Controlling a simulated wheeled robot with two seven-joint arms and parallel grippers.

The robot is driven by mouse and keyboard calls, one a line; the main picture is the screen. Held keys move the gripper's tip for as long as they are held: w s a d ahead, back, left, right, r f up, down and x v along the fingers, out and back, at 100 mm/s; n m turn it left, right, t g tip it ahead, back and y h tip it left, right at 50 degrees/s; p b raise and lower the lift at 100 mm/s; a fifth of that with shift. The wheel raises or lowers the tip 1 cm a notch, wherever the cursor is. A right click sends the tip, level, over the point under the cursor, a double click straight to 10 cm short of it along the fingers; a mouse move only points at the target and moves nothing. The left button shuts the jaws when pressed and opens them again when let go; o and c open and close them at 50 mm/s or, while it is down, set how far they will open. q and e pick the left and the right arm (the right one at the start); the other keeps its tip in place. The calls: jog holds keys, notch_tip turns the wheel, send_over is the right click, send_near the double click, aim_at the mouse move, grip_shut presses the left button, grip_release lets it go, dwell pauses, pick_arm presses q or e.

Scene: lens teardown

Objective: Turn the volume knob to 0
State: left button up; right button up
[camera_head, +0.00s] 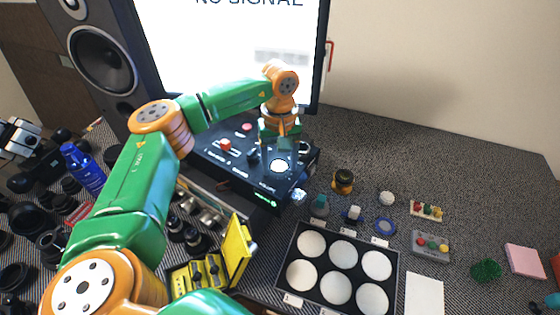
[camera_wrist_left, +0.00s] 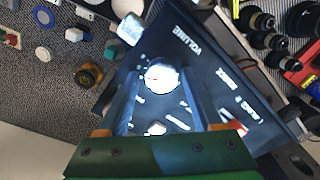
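The black control box (camera_head: 240,172) stands below the monitor, its top carrying printed labels and several controls. The round white volume knob (camera_head: 279,165) is on its right part. In the left wrist view the volume knob (camera_wrist_left: 161,77) looks bright white beside the word VOLUME, with small marks around it. I cannot make out a pointer on it. My left gripper (camera_head: 281,147) reaches down over the box. In the left wrist view my left gripper (camera_wrist_left: 163,88) is open, one finger on each side of the knob. I cannot tell whether they touch it. My right gripper is not in view.
A red switch (camera_head: 224,145) sits on the box left of the knob. A yellow case (camera_head: 236,248) and lens parts lie in front. A black tray (camera_head: 289,258) with white discs is at front right. A monitor (camera_head: 230,50) and a speaker (camera_head: 98,55) stand behind.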

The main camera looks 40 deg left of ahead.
pick_arm(q)
jog(key=shift+s+r, duration=0.1)
jog(key=shift+s, duration=0.05)
grip_shut()
